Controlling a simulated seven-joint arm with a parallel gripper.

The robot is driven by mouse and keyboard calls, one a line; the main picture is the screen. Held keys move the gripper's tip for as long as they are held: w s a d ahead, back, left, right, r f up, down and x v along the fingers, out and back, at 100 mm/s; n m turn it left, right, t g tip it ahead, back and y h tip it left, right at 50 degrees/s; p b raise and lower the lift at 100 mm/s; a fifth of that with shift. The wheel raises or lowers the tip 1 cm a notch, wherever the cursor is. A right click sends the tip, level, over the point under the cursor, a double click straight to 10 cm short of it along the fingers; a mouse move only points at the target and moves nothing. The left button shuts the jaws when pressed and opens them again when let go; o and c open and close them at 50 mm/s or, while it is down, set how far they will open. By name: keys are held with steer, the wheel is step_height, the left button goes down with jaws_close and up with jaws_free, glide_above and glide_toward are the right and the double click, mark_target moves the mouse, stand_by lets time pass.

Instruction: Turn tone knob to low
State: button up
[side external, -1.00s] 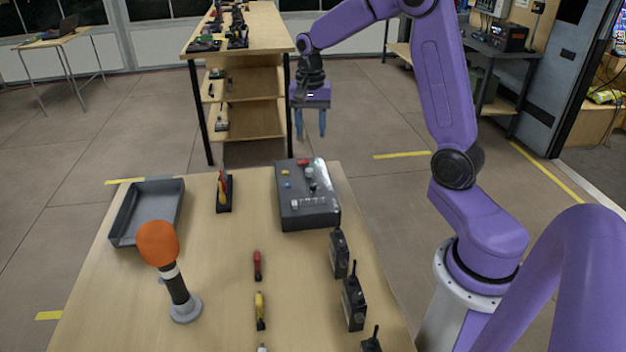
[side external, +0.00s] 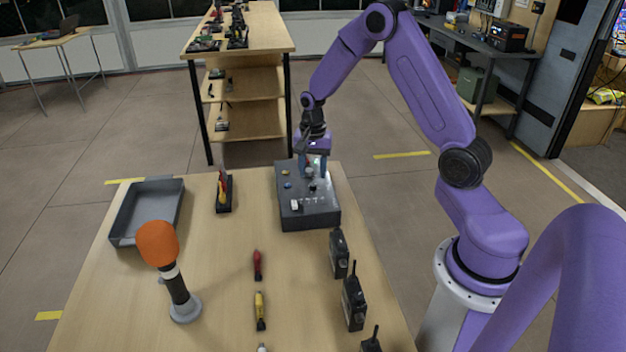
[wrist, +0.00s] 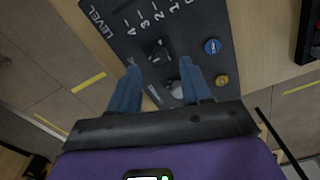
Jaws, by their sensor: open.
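A dark grey control box (side external: 318,215) stands at the back of the table. In the wrist view its face (wrist: 112,12) shows the word LEVEL and a number scale. A black knob (wrist: 158,53) and a pale round knob (wrist: 177,90) lie near my fingers; no tone label is readable. My gripper (side external: 311,174) points down over the box's far half, open. In the wrist view my gripper (wrist: 158,63) has one finger on each side of the black knob's near edge, with the pale knob between the fingers. I cannot tell whether they touch either knob.
The box also has a blue button (wrist: 212,46) and a yellow button (wrist: 221,80). An orange-topped microphone (side external: 158,245), a grey tray (side external: 122,238) and several radios (side external: 353,303) stand on the table.

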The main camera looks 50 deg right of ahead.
mark_target(313, 184)
steer(key=shift+f, duration=2.05)
jaws_close()
